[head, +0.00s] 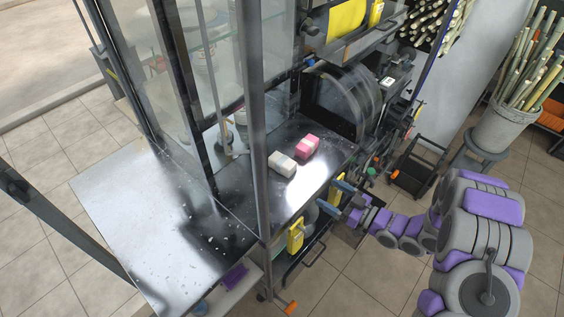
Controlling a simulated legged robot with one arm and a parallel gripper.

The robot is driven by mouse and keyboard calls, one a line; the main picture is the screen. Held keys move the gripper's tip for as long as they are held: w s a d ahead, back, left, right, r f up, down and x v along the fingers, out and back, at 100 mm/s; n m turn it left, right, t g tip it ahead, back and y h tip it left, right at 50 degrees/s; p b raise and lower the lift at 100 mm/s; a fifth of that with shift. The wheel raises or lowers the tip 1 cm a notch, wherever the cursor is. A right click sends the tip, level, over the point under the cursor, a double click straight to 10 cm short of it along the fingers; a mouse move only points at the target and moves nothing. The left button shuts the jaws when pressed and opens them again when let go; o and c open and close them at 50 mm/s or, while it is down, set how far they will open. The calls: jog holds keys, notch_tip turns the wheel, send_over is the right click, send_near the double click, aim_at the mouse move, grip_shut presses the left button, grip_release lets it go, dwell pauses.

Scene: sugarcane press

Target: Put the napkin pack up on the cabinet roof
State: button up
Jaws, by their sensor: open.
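Two small packs lie side by side on the dark metal counter (236,196): a whitish one (282,163) and a pink one (307,147). They look like napkin packs, but I cannot tell which one the task names. My gripper (336,198) is open and empty at the counter's right edge, to the right of and nearer than both packs, not touching them. Its two blue-grey fingers are spread apart. A tall glass-walled frame (195,70) rises behind the counter. I cannot make out a cabinet roof for certain.
Yellow tags (296,236) hang below the counter's edge. A bucket of cane (505,125) stands at right. The counter's left part is clear.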

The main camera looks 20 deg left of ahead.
jog(key=w, duration=0.1)
jog(key=b, duration=0.1)
send_near(294, 167)
jog(key=a, duration=0.5)
jog(key=shift+w+f, duration=0.2)
jog(key=shift+f, duration=0.2)
jog(key=shift+w, duration=0.15)
jog(key=shift+w+d+r, duration=0.1)
jog(key=shift+d+r, duration=0.15)
jog(key=shift+d, duration=0.35)
jog(key=shift+w+b, duration=0.15)
jog(key=shift+b, duration=0.15)
jog(key=b+x, duration=0.1)
jog(key=x, duration=0.5)
jog(key=shift+a+f, duration=0.15)
jog(key=shift+a, duration=0.05)
jog(key=shift+d+r, duration=0.25)
jog(key=shift+d, duration=0.55)
jog(key=shift+c, duration=1.1)
jog(key=shift+a+f, duration=0.15)
jog(key=shift+a, duration=0.4)
jog(key=c, duration=0.6)
jog(key=shift+d, duration=0.3)
jog(key=c, duration=0.5)
jog(key=shift+o, duration=0.2)
